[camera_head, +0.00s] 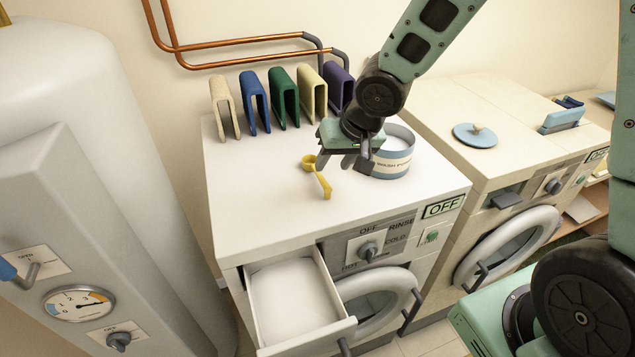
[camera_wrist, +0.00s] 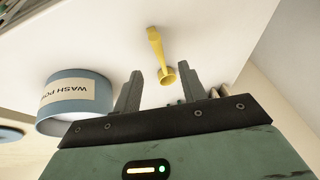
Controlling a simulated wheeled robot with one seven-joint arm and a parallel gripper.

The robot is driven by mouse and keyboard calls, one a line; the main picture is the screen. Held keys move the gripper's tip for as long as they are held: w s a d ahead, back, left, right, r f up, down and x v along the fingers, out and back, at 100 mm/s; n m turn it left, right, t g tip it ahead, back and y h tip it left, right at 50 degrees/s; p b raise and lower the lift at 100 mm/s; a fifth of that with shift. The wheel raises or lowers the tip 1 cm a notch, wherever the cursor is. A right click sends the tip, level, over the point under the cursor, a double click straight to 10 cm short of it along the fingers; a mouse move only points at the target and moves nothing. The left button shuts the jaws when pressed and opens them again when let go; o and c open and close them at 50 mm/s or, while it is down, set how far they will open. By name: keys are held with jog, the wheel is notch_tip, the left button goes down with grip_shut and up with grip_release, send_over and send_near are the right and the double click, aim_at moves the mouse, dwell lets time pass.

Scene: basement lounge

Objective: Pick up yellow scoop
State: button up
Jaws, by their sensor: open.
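A small yellow scoop (camera_head: 325,185) lies on the white top of the left washing machine (camera_head: 260,190). Its round cup points to the back left and its handle toward the front. My gripper (camera_head: 340,162) is open and empty, just right of the scoop and above the machine top. In the wrist view the scoop (camera_wrist: 158,50) lies beyond the fingertips, with its cup (camera_wrist: 167,76) between the two fingers (camera_wrist: 160,82) in the picture. I cannot tell exactly how high the fingers are over it.
A round tub labelled wash powder (camera_head: 393,155) stands close to the right of my gripper. Several folded coloured cloths (camera_head: 285,95) stand along the back. The drawer (camera_head: 295,300) is pulled out at the front. The left of the machine top is clear.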

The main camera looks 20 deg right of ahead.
aim_at(324, 179)
jog(key=shift+b+x, duration=0.6)
jog(key=shift+x, duration=2.8)
grip_shut()
